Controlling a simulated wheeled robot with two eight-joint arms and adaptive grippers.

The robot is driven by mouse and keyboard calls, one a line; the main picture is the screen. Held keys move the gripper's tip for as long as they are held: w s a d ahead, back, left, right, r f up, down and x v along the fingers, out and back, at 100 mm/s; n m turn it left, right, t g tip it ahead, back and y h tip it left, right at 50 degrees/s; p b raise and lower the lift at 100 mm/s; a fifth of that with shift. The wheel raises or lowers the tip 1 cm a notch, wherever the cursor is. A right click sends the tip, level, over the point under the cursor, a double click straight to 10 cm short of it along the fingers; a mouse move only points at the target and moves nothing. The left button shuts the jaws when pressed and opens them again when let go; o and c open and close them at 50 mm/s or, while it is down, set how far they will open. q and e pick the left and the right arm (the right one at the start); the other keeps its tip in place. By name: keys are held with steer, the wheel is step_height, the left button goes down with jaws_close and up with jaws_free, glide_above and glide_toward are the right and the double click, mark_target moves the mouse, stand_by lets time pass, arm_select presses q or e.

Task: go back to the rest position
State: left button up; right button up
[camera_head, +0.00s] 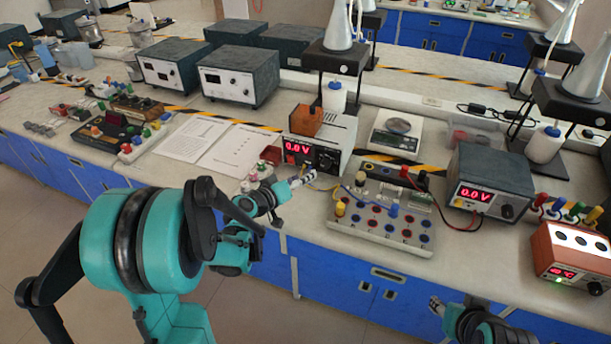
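My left arm, teal and black, comes in from the lower left and reaches over the front edge of the bench. My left gripper (303,178) is just in front of a white power supply (335,136) whose red display reads 0.0 V. I cannot tell whether it touches the supply. Its fingers are small and partly blurred into the things behind. My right gripper (437,304) shows at the bottom right, in front of the blue cabinets and below the bench top. Only its end and a dark wrist part are in view. I see nothing clearly held in either gripper.
A circuit board (382,216) with knobs and wires lies right of my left gripper. A dark power supply (490,186) and an orange-red device (570,253) stand further right. Paper sheets (215,146) lie to the left. The floor (250,310) before the cabinets (350,288) is clear.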

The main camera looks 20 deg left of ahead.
stand_by(0.4)
arm_select(q)
steer(key=s+d+r+m+g, duration=0.2)
steer(key=s+d+m+g, duration=0.15)
steer(key=s+d, duration=0.65)
steer(key=s+a+f+g+y, duration=0.1)
steer(key=s+a+g+y, duration=0.2)
steer(key=s, duration=1.2)
steer(key=shift+s+a+f+m+y, duration=0.2)
steer(key=shift+s+m+y, duration=0.1)
steer(key=shift+m+y, duration=0.15)
steer(key=shift+c, duration=0.2)
